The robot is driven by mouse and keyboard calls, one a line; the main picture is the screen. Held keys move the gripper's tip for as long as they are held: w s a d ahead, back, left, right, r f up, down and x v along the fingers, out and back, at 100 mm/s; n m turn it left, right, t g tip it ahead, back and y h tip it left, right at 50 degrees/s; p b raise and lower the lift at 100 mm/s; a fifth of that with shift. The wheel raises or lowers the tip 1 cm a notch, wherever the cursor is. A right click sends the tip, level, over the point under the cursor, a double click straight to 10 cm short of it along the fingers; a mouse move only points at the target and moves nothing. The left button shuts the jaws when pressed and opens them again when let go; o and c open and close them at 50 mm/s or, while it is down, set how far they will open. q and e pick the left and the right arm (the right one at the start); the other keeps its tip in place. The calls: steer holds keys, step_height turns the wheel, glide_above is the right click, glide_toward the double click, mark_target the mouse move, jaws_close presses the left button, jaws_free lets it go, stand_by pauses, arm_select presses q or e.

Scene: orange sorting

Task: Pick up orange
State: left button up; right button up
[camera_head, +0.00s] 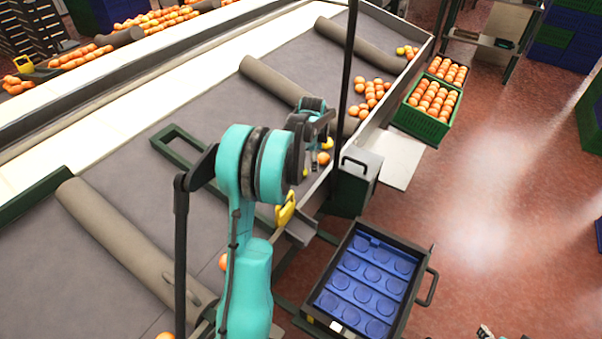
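My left arm reaches up from the bottom middle, and its gripper (316,158) points down over the right edge of the grey sorting table (215,110). Its fingers look spread apart. An orange (324,158) shows right at the fingers; I cannot tell whether they touch it. Several more oranges (374,90) lie in a loose group farther along the table. Single oranges show partly behind my arm (223,262) and at the bottom edge (166,336). A small piece at the bottom right edge (487,331) may be my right gripper; its fingers cannot be made out.
A dark-framed tray with blue round-pocketed insert (352,297) stands at the lower right, with a pale small item in it. Green crates full of oranges (421,122) stand beyond the table's right edge. Padded rollers (130,235) cross the table.

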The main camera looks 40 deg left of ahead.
arm_select(q)
steer(key=shift+m+g, duration=0.3)
steer(key=shift+m, duration=0.4)
steer(key=a+f, duration=0.4)
steer(key=w+a+f, duration=0.1)
steer(key=a+f, duration=0.1)
steer(key=shift+f, duration=0.2)
steer(key=x, duration=0.2)
steer(key=shift+f+b, duration=0.4)
steer(key=b+x, duration=0.1)
steer(key=x, duration=0.1)
steer(key=b+x, duration=0.1)
steer(key=x, duration=0.2)
steer(key=shift+w+a, duration=0.2)
steer(key=shift+w, duration=0.05)
steer(key=shift+r, duration=0.1)
steer(key=shift+c, duration=1.2)
steer(key=c, duration=1)
